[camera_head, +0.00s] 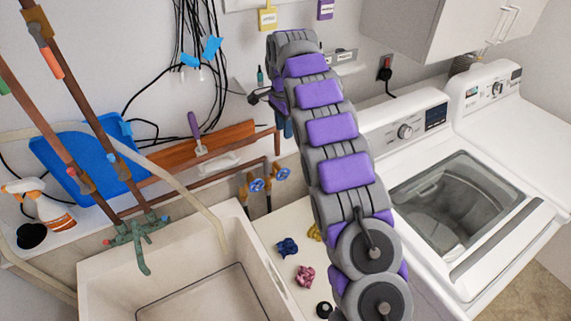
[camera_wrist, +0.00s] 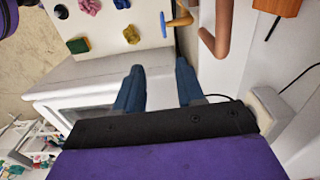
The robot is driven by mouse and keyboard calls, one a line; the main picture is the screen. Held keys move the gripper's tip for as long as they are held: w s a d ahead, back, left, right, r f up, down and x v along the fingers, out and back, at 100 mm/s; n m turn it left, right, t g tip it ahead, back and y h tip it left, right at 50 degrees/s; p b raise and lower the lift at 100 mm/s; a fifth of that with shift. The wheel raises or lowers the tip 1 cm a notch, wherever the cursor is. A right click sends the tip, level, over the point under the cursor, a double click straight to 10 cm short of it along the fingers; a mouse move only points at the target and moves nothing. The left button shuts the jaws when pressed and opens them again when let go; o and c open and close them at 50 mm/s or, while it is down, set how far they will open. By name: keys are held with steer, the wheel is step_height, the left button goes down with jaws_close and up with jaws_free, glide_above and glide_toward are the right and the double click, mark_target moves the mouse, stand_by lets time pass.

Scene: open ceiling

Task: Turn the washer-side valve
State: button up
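Two valves with blue handles stand side by side on pipes between the sink and the washer in the head view: the washer-side valve (camera_head: 282,173) on the right and the sink-side valve (camera_head: 257,185) on the left. My gripper (camera_head: 284,128) is partly hidden behind my arm, above the valves. In the wrist view my gripper (camera_wrist: 160,66) has its two blue fingers apart with nothing between them. One blue valve handle (camera_wrist: 162,25) with a yellow-brass body shows beyond the fingertips, apart from them. I cannot tell for sure which valve it is.
A copper pipe (camera_wrist: 218,30) runs close to the right finger's side. The white washer (camera_head: 450,195) stands right, the sink (camera_head: 170,285) left. Crumpled blue (camera_head: 287,247) and pink (camera_head: 305,276) cloths lie on the white surface between them. Black cables (camera_head: 190,50) hang on the wall.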

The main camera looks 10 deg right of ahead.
steer(key=b, duration=0.1)
glide_toward(283, 169)
step_height(283, 169, down, 8)
steer(key=shift+f, duration=0.25)
stand_by(0.3)
jaws_close()
stand_by(0.4)
steer(key=shift+r, duration=0.1)
